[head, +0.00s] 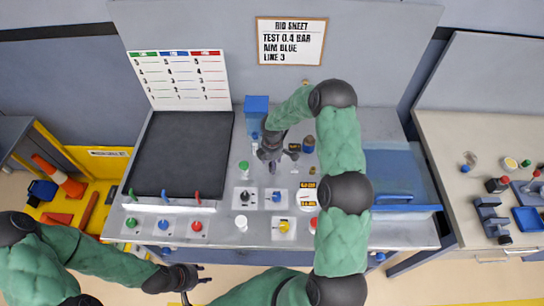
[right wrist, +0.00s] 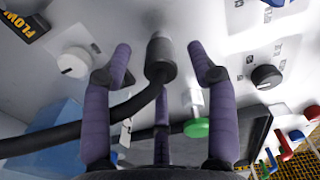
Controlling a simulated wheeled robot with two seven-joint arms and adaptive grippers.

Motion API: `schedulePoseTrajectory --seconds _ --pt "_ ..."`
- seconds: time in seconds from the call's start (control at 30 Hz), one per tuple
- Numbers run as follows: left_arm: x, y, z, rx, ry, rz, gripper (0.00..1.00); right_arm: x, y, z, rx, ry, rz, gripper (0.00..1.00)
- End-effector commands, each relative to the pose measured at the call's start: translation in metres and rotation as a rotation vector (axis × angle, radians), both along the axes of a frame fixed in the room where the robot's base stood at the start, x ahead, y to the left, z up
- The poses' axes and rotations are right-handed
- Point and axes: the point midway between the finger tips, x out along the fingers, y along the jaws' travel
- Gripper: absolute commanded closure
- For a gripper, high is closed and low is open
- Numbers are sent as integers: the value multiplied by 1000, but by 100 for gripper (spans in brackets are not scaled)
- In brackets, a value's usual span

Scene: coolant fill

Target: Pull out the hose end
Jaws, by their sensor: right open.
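The hose end (right wrist: 160,58) is a dark grey cylinder with a lighter tip, in the upper middle of the right wrist view. Its tip points at the pale panel and appears to meet it. A black hose (right wrist: 95,128) runs from it down and left. My right gripper (right wrist: 165,62) is open, with purple fingers spread on both sides of the hose end and a third below. In the head view my right gripper (head: 271,150) is over the bench and covers most of the hose end. My left gripper (head: 203,275) is open and empty in front of the bench.
A green knob (right wrist: 197,127), a black knob (right wrist: 266,77) and a white knob (right wrist: 75,62) stand close around the right fingers. A blue box (head: 257,116) stands behind the gripper. A black mat (head: 182,152) lies left.

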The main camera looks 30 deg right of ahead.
Motion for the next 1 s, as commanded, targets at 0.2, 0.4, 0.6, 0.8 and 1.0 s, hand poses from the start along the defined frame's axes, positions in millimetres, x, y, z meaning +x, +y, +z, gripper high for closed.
schedulePoseTrajectory --seconds 0.2,0.4,0.6,0.8,1.0 --pt "0 0 0 0 0 0 60 0 0 -29 0 1 0 42" --pt "0 0 0 0 0 0 60 0 0 -40 0 1 0 42" --pt "0 0 0 0 0 0 60 0 0 -40 0 0 -1 42" --pt "0 0 0 0 0 0 60 0 0 -40 0 0 0 73" --pt "0 0 0 0 0 0 60 0 0 -40 0 0 0 73"
